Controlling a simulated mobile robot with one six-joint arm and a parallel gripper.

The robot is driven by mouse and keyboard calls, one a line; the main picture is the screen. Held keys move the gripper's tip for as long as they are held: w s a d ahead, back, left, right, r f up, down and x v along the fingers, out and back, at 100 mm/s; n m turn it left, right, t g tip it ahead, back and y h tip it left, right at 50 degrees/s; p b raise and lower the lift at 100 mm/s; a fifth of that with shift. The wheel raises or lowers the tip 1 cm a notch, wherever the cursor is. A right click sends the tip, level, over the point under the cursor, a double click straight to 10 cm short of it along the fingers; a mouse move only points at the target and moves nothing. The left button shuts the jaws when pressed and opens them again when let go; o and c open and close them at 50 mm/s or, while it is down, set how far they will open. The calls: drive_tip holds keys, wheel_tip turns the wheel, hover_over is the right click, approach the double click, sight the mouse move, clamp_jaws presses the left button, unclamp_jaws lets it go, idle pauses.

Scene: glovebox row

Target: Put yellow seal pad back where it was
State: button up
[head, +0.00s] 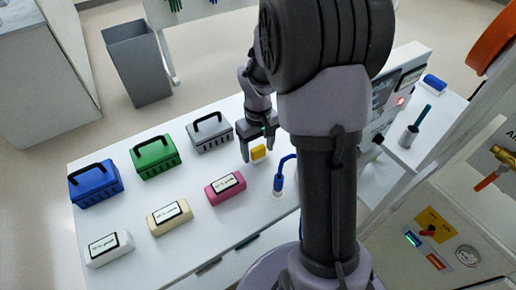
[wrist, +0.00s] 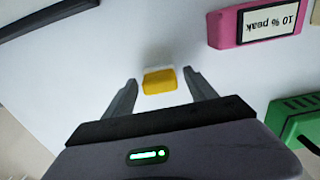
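The yellow seal pad (head: 259,152) sits near the middle of the white table, in front of the grey handled box. In the wrist view the yellow seal pad (wrist: 160,81) lies between my two fingertips, with a pale strip along its far side. My gripper (head: 257,148) points down at it. In the wrist view my gripper (wrist: 160,83) is open, with a gap between each finger and the pad. Whether the pad touches the table is hard to tell.
Blue (head: 95,185), green (head: 155,157) and grey (head: 209,132) handled boxes stand along the table's back. White (head: 108,249), cream (head: 169,217) and pink (head: 225,188) labelled blocks lie in front. A blue bent-neck object (head: 279,182) stands close right of the pad.

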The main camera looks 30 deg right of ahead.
sight(258, 148)
drive_tip(key=shift+r, duration=0.1)
wheel_tip(258, 148, up, 12)
drive_tip(key=p, duration=0.6)
drive_tip(key=s+a+r+m+t+y, duration=0.1)
drive_tip(key=s+a+r+m+t, duration=0.1)
drive_tip(key=s+a+r, duration=0.4)
drive_tip(key=s+a+r+m+t+y, duration=0.1)
drive_tip(key=s+a+r+m+t, duration=0.1)
drive_tip(key=s+a+r, duration=0.4)
drive_tip(key=s+a+t, duration=0.1)
drive_tip(key=s+a, duration=0.3)
drive_tip(key=s, duration=0.1)
drive_tip(key=shift+a+r+m+t+b, duration=0.2)
drive_tip(key=shift+m+t+b, duration=0.1)
drive_tip(key=shift+m+t, duration=0.1)
drive_tip(key=shift+s+d, duration=0.1)
